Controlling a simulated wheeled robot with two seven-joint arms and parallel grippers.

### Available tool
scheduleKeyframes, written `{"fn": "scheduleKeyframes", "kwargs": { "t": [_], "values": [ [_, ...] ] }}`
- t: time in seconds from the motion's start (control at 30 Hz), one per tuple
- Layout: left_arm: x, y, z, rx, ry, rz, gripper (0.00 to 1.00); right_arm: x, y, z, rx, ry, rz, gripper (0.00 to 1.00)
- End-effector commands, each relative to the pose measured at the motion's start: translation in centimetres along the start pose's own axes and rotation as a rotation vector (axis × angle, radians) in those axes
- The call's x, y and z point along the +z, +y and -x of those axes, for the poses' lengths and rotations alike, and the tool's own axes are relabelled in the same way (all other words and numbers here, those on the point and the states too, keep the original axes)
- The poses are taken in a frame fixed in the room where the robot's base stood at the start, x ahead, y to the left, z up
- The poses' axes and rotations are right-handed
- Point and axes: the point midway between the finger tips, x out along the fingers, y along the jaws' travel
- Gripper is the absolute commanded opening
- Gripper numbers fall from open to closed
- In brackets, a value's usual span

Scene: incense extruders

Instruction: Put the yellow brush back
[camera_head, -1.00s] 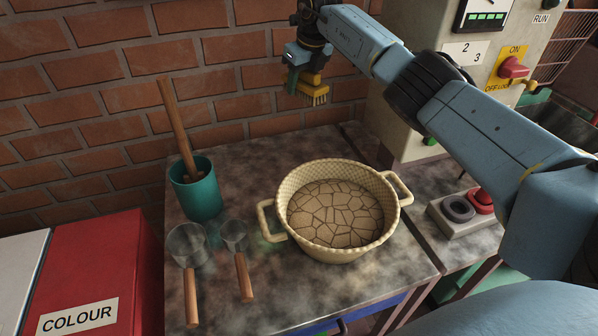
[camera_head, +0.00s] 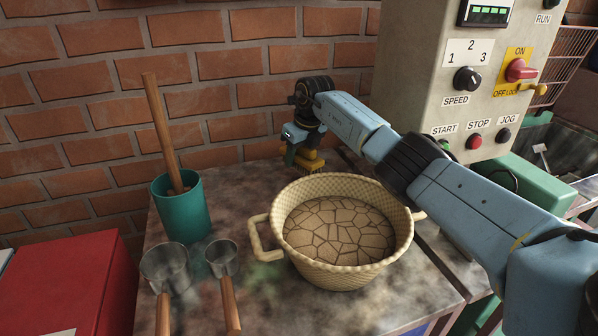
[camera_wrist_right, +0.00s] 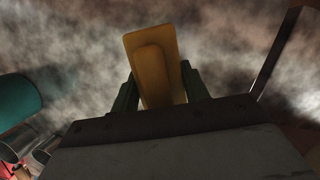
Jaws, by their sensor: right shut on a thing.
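The yellow brush (camera_head: 308,161) is in my right gripper (camera_head: 299,154), low over the back of the table, behind the basket and close to the brick wall. In the right wrist view the brush (camera_wrist_right: 152,62) shows its yellow back between the two green fingers of the right gripper (camera_wrist_right: 160,88), which are shut on it. The mottled tabletop lies beyond it. Its bristles are hidden in that view, and I cannot tell whether they touch the table. My left gripper is not in view.
A cream basket (camera_head: 262,236) filled with cracked brown material stands just in front of the brush. A teal pot (camera_head: 181,214) with a wooden stick and two scoops (camera_head: 222,257) are at left. The control cabinet (camera_head: 420,60) stands at right. The tabletop left of the basket has free room.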

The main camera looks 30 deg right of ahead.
Motion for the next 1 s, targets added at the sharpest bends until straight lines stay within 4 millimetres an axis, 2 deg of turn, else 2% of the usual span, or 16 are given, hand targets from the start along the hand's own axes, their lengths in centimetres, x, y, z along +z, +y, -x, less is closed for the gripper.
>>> {"fn": "scheduleKeyframes", "kwargs": {
  "t": [0.1, 0.23, 0.67, 0.7, 0.8, 0.87, 1.0],
  "values": [
    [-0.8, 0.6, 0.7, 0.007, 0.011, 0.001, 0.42, -0.6, 0.1, -1.9, 0.000, 0.002, 0.001, 0.24],
    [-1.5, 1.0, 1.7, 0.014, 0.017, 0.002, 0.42, -1.0, 0.1, -3.5, 0.001, 0.000, 0.000, 0.24],
    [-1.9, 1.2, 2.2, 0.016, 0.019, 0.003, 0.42, -1.2, 0.0, -4.1, -0.001, 0.000, 0.001, 0.24],
    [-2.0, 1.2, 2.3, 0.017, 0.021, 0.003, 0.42, -1.2, 0.0, -4.1, 0.000, 0.001, 0.001, 0.48],
    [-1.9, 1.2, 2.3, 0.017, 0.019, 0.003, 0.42, -1.2, 0.0, -4.1, 0.000, 0.001, 0.001, 0.61],
    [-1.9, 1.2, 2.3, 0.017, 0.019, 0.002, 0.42, -1.2, 0.0, -4.1, 0.000, 0.001, 0.001, 0.67],
    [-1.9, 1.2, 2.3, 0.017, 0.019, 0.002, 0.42, -1.2, 0.0, -4.1, 0.000, 0.001, 0.001, 0.67]
  ]
}}
